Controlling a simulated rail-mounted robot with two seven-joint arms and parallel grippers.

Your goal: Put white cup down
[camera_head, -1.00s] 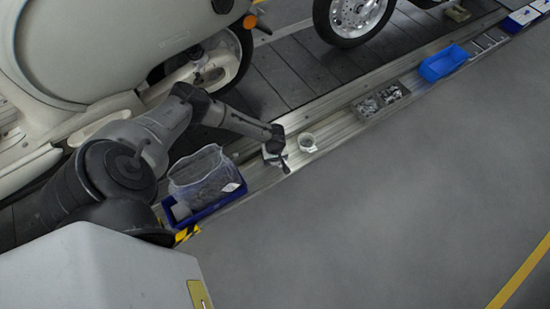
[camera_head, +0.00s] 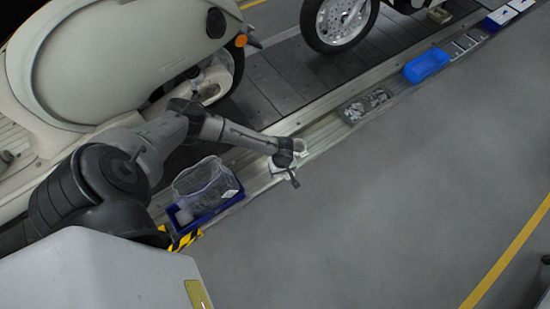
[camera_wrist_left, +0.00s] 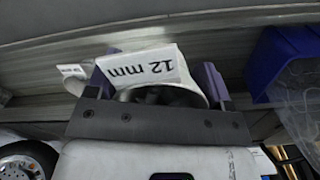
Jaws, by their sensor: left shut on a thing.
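My left gripper (camera_head: 284,166) reaches over the metal ledge in the head view. In the left wrist view its two purple fingers (camera_wrist_left: 160,78) are shut on a white cup (camera_wrist_left: 142,67) with a "12 mm" label facing the camera. Only a little of this held cup (camera_head: 277,171) shows under the gripper in the head view. A second white cup (camera_head: 300,147) stands on the ledge just beyond the gripper, partly hidden by it. Its label (camera_wrist_left: 72,71) shows at the left in the left wrist view. Whether the held cup touches the ledge I cannot tell. My right gripper is not in view.
A blue bin (camera_head: 190,221) with a clear bag (camera_head: 203,182) stands on the ledge left of the gripper. A grey tray of small parts (camera_head: 366,105) and a bright blue bin (camera_head: 427,65) stand further right. A scooter (camera_head: 125,65) is behind. Bare ledge lies between.

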